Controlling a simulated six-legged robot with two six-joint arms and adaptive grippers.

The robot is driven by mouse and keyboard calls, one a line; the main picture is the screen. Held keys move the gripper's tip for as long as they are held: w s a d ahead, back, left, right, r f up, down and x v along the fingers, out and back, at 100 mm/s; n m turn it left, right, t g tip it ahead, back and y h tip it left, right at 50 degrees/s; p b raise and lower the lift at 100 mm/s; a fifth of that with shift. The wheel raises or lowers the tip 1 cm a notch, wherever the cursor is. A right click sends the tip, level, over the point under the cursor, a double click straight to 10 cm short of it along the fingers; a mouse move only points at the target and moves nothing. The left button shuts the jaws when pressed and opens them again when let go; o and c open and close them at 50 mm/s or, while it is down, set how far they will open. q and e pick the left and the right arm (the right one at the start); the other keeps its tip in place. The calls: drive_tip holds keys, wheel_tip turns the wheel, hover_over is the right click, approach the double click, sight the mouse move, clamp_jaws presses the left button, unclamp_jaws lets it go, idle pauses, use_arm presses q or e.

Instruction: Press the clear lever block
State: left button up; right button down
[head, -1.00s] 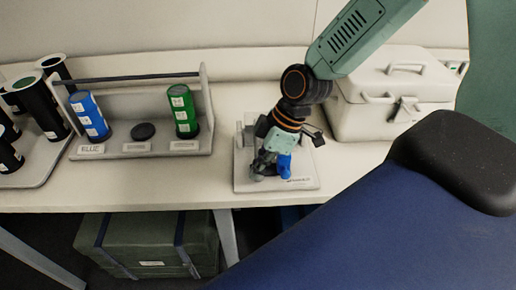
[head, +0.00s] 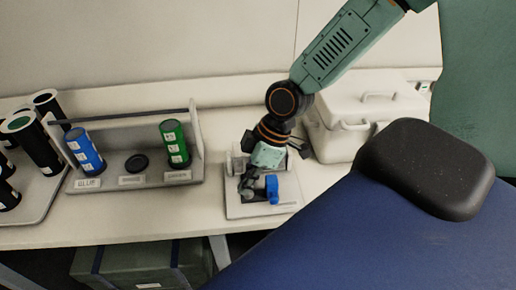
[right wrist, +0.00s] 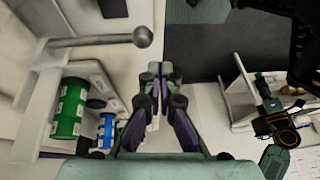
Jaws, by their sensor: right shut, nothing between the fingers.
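A pale lever device sits on the table, with a flat base plate (head: 285,207), a small upright blue part (head: 272,187) and a grey lever. In the right wrist view the lever (right wrist: 90,41) is a grey rod ending in a ball. My right gripper (head: 246,190) is shut and empty, pointing down over the plate, left of the blue part. In the right wrist view its fingertips (right wrist: 155,72) are just beside the ball end; I cannot tell whether they touch. The gripper hides part of the device. My left gripper is not in view.
Left of the device is a rack (head: 197,158) with a blue canister (head: 85,152), a green canister (head: 174,145) and a black disc (head: 136,162). Black canisters (head: 36,145) stand further left. A pale case (head: 335,141) is behind right. A green case (head: 141,267) lies below.

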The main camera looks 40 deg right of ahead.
drive_tip(key=s+p+v, duration=0.1)
drive_tip(key=p+v, duration=0.3)
drive_tip(key=v, duration=0.2)
drive_tip(key=shift+r+p, duration=0.3)
drive_tip(key=shift+r, duration=0.05)
drive_tip(key=shift+s+a, duration=0.1)
drive_tip(key=shift+a, duration=0.15)
drive_tip(key=shift+d, duration=0.2)
